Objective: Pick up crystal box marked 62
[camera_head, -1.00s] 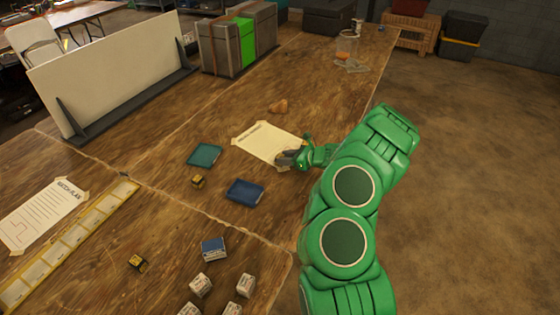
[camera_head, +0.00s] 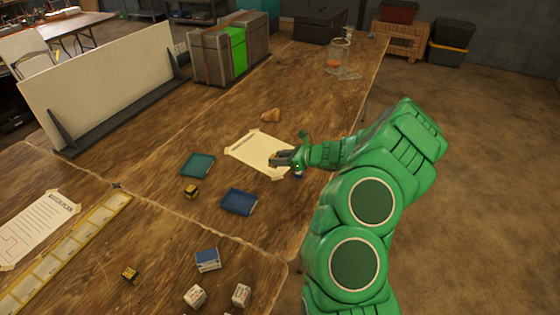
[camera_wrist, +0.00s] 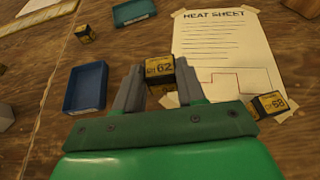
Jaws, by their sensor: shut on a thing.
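A small black-and-yellow crystal box marked 62 (camera_wrist: 160,68) sits between the two fingers of my gripper (camera_wrist: 158,88) in the wrist view. The fingers are shut on its sides, and its number faces the wrist camera. In the head view my gripper (camera_head: 280,159) is over the right part of the paper heat sheet (camera_head: 250,147). I cannot tell whether the box is clear of the surface below. Another crystal box, marked 68 (camera_wrist: 268,105), rests by the sheet's lower right corner in the wrist view.
A blue tray (camera_head: 239,202), a teal tray (camera_head: 197,165) and a crystal box (camera_head: 191,191) lie left of the sheet. Another small box (camera_head: 130,274) and several cartons (camera_head: 207,260) are nearer. A brown lump (camera_head: 271,115) lies beyond the sheet.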

